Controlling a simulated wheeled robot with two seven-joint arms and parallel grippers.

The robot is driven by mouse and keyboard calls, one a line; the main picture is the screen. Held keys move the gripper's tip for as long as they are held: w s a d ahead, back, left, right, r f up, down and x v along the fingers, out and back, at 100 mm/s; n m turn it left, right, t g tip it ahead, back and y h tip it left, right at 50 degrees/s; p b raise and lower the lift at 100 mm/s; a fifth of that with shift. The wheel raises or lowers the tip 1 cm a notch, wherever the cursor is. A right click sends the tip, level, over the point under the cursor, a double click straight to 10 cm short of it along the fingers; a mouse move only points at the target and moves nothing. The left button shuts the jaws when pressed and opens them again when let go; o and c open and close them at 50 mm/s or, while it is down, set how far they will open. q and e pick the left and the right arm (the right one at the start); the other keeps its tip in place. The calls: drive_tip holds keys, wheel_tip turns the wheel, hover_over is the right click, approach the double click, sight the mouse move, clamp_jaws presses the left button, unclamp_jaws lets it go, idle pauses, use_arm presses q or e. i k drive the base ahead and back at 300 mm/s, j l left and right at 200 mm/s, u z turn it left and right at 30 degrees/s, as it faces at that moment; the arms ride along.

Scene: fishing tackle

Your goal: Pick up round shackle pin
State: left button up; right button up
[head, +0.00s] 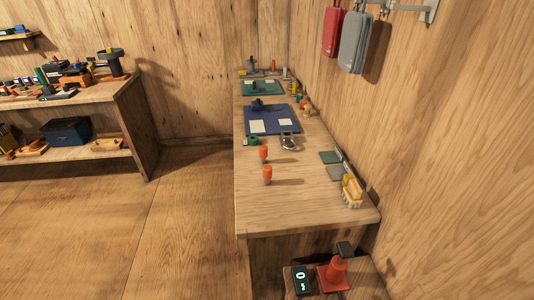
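I cannot pick out the round shackle pin with certainty at this distance. A small grey metal piece (288,143), perhaps a shackle, lies on the long wooden workbench (295,195) in front of the blue mat. Two small orange-topped pieces (264,154) and (267,174) stand upright on the bench, to the left of and nearer than the grey piece. A small green piece (252,140) lies left of the grey piece. Neither of my grippers is in view.
A blue mat (260,127) and a green mat (250,91) lie farther back. A brush (352,192) lies at the right edge. A red cone-shaped object (336,273) stands on a lower surface in front. The floor (190,220) left of the bench is clear.

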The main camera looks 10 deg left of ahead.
sight(267, 169)
drive_tip(key=i+j+z, duration=0.15)
drive_tip(key=j, duration=0.3)
drive_tip(key=i+j+z, duration=0.15)
drive_tip(key=j, duration=0.25)
drive_tip(key=i+j+z, duration=0.15)
drive_tip(key=j, duration=0.35)
drive_tip(key=i+j+z, duration=0.15)
drive_tip(key=j, duration=0.3)
drive_tip(key=j+z, duration=0.15)
drive_tip(key=j, duration=0.3)
